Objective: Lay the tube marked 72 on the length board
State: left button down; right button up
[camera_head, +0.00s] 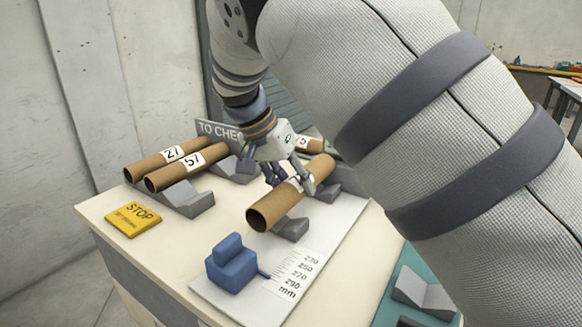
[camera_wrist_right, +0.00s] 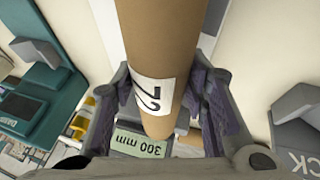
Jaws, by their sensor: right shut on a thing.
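The tube marked 72 (camera_wrist_right: 158,45) is a brown cardboard tube with a white label. In the head view the tube (camera_head: 271,209) lies along the length board (camera_head: 342,226), over its grey V-shaped supports (camera_head: 291,229). I cannot tell whether it touches them. My right gripper (camera_head: 287,178) is shut on the tube around its middle; the fingers (camera_wrist_right: 163,100) show on both sides of it in the wrist view. The board has a printed mm scale (camera_head: 293,273) and a blue block (camera_head: 231,264) at its near end. My left gripper is not in view.
Tubes marked 27 (camera_head: 165,157) and 57 (camera_head: 187,165) rest on grey cradles at the left, by a TO CHECK sign (camera_head: 219,131). A yellow STOP plate (camera_head: 133,219) lies in front. Another tube (camera_head: 308,144) is behind my gripper. A teal tray (camera_head: 388,307) is at the right.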

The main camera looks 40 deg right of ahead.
jog(key=shift+f, duration=1.7)
jog(key=o, duration=1.3)
jog(key=shift+c, duration=0.2)
jog(key=shift+f, duration=0.1)
